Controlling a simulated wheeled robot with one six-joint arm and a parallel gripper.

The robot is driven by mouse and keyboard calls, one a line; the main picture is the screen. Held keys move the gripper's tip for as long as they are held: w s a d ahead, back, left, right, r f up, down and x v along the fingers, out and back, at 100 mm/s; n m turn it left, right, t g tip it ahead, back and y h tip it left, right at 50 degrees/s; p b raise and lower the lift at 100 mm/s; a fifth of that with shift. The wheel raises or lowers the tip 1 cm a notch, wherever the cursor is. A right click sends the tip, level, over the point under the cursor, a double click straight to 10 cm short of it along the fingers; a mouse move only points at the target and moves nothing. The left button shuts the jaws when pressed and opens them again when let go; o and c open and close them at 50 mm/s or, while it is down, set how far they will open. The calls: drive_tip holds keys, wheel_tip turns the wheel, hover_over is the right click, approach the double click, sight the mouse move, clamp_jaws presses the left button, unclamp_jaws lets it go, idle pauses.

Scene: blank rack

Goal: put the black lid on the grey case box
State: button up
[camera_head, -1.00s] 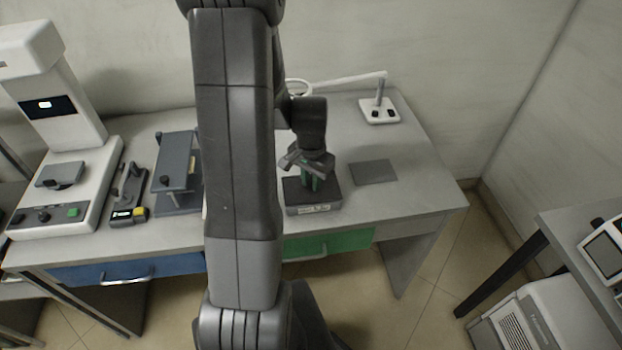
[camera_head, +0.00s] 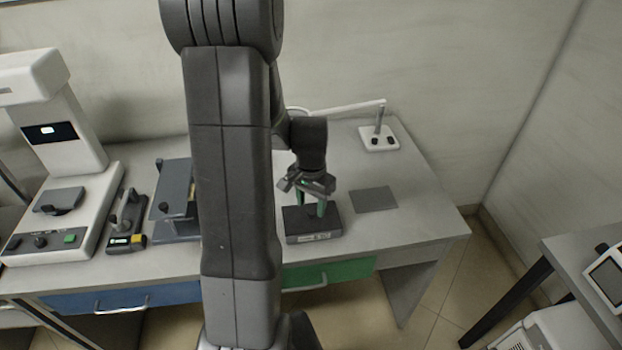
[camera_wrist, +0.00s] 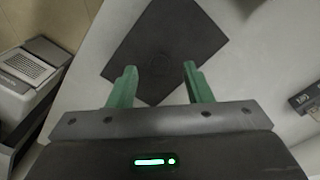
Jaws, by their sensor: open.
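The grey case box (camera_head: 329,233), with a pale label on its front face, stands on the bench in the head view. Its top looks dark; I cannot tell whether that is the black lid or the open inside. My gripper (camera_head: 312,209) points down over it, its green fingers apart and overlapping the dark top in the picture. A small dark shape shows between the fingers. In the wrist view my gripper (camera_wrist: 160,80) is open, and a dark square surface (camera_wrist: 165,45) lies beyond the fingertips; it may be the box's top. No separate black lid is clearly visible.
A flat grey plate (camera_head: 373,200) lies right of the box. A white-based stand (camera_head: 379,138) is behind it. A blue-grey stand (camera_head: 175,190), a handheld device (camera_head: 126,225) and a white instrument (camera_head: 75,240) are at left. The bench's right end is mostly clear.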

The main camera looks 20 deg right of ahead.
sight(311, 212)
wheel_tip(311, 212, up, 11)
idle(0.3)
drive_tip(key=shift+f, duration=0.15)
idle(0.3)
wheel_tip(311, 212, down, 14)
drive_tip(key=shift+r, duration=0.15)
drive_tip(key=shift+r+p, duration=0.35)
drive_tip(key=shift+r, duration=0.15)
